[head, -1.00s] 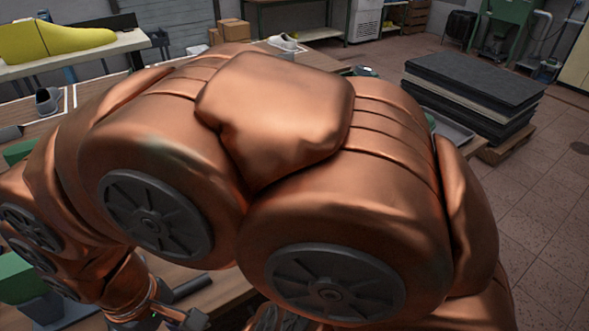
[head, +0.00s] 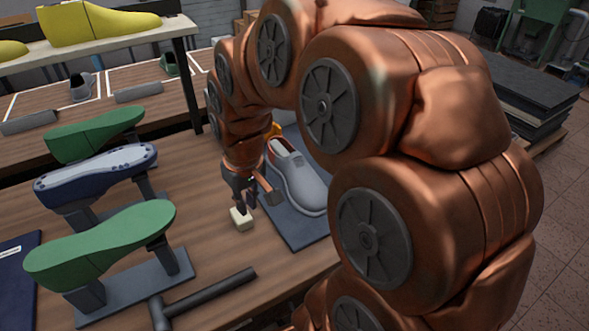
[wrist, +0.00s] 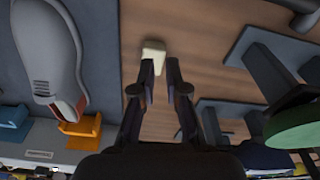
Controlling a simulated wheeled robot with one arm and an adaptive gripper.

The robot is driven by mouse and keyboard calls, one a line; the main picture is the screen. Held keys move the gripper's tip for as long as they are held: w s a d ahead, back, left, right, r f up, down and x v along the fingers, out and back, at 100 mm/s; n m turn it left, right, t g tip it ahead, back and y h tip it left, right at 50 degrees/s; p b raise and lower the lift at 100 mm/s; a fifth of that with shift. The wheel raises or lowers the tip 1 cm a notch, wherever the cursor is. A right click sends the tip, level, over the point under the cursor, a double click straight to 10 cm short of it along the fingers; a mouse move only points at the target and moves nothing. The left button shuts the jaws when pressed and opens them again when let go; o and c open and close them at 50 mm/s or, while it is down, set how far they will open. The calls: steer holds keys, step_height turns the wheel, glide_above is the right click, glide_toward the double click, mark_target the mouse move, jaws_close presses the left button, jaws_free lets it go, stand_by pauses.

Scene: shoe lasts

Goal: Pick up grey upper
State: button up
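A grey shoe upper (head: 302,183) with a red patch lies on a dark grey mat (head: 293,232) beside my arm in the head view; it also shows at the left of the wrist view (wrist: 43,50). Another small grey upper (head: 81,88) sits on the back table. My gripper (head: 243,205) points down over the wooden table, left of the mat, close to a small cream block (head: 241,219).
Green lasts (head: 110,240) and a dark blue upper on a last (head: 95,178) stand on stands at left. A hammer-like dark tool (head: 205,296) lies in front. Orange (wrist: 82,128) and blue (wrist: 14,118) pieces lie near the mat. A raised shelf (head: 100,46) holds yellow lasts (head: 95,22).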

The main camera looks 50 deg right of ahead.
steer(key=w+d+m+t, duration=0.1)
steer(key=w+d, duration=0.4)
steer(key=d, duration=0.5)
steer(key=m+t+h, duration=0.1)
steer(key=t+h, duration=0.1)
glide_above(300, 155)
steer(key=s+a, duration=0.1)
steer(key=s, duration=0.1)
steer(key=f, duration=0.2)
steer(key=shift+p+x, duration=0.95)
steer(key=shift+x, duration=2.45)
steer(key=shift+s, duration=0.1)
jaws_close()
steer(key=shift+d, duration=0.1)
